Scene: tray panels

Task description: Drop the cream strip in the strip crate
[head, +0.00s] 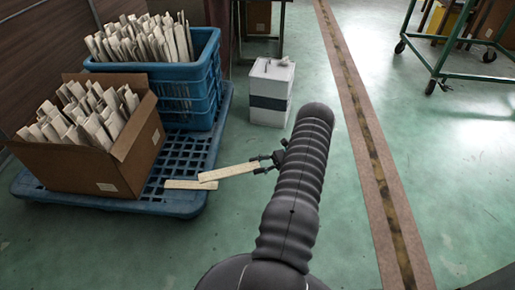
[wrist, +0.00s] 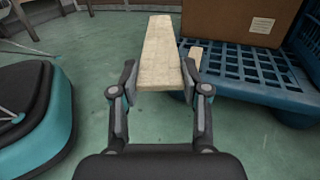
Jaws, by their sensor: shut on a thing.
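My gripper (head: 266,164) is shut on a cream strip (head: 228,172), which sticks out to the left in the head view. In the wrist view my gripper (wrist: 159,80) grips the near end of the strip (wrist: 158,45) between both fingers. A second cream strip (head: 190,184) lies by the front right edge of the blue pallet; part of it shows behind the held strip in the wrist view (wrist: 195,53). The blue crate (head: 205,95), full of upright cream strips, stands at the back of the pallet, beyond and left of my gripper.
A cardboard box (head: 138,160) full of strips stands on the blue pallet (head: 185,150) in front of the crate. A white box with a dark band (head: 270,82) stands on the floor right of the crate. A green wheeled cart (head: 465,75) is at the far right. Green floor between is clear.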

